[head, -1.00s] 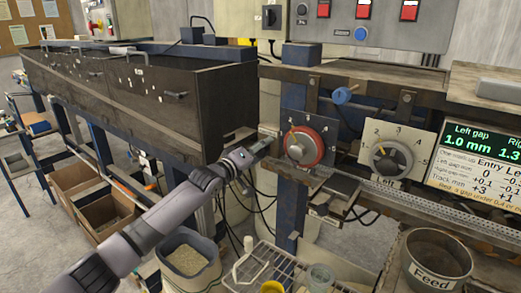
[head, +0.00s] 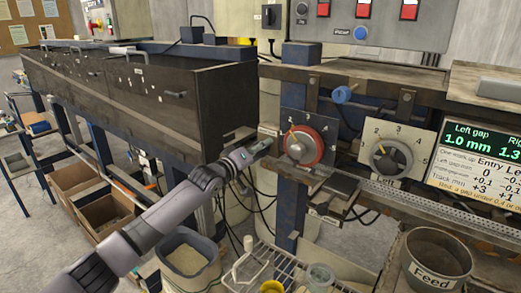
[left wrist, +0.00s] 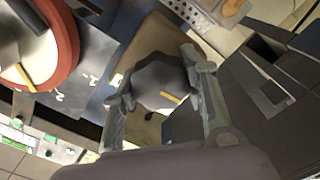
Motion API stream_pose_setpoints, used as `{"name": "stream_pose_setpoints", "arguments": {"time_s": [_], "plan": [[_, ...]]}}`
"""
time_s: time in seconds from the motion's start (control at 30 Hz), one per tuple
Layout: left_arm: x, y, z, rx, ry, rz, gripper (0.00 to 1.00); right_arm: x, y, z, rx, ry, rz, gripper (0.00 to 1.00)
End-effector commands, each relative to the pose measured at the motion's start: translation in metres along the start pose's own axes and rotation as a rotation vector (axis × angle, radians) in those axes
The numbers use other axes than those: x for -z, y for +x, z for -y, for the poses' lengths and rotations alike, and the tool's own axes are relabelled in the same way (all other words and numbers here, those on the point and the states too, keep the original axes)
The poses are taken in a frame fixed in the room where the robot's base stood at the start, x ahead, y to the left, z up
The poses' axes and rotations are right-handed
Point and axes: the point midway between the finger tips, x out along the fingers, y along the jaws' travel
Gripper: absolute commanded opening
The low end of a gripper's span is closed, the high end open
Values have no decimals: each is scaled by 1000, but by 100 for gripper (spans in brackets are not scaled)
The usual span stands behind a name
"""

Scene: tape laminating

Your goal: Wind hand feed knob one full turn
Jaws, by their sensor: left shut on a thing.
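My left gripper (head: 264,145) reaches in from the left, just left of the red-rimmed dial. In the left wrist view my left gripper (left wrist: 161,91) has its two fingers on opposite sides of a dark grey faceted knob (left wrist: 155,78) with a yellow mark, and is shut on it. I take this as the hand feed knob; no label on it is readable. In the head view the gripper hides the knob. My right gripper is not in view.
The red-rimmed dial (head: 322,147) is close to the right of my gripper; it also fills the upper left of the left wrist view (left wrist: 66,57). A grey numbered dial (head: 391,159), a gap display (head: 474,135) and a Feed bucket (head: 414,263) are further right. A wire rack (head: 246,274) stands below.

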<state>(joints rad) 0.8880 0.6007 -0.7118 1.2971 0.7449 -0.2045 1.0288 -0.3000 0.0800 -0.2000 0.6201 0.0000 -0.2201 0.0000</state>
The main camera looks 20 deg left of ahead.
Motion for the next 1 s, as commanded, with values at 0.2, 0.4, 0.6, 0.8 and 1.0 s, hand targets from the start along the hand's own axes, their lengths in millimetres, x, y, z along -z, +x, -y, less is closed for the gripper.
{"name": "stream_pose_setpoints", "arguments": {"time_s": [0.2, 0.4, 0.6, 0.8, 1.0], "plan": [[0, 0, 1, 1, 166, 0, 12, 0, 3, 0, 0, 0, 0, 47], [0, 0, 0, 1, 357, 1, 12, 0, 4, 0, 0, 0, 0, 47], [0, 0, 0, 2, 548, 2, 12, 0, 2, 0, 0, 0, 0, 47], [0, 0, -1, 2, 738, 2, 12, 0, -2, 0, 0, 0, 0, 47], [0, 0, -1, 2, 927, 3, 12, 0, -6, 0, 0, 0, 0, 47]]}}
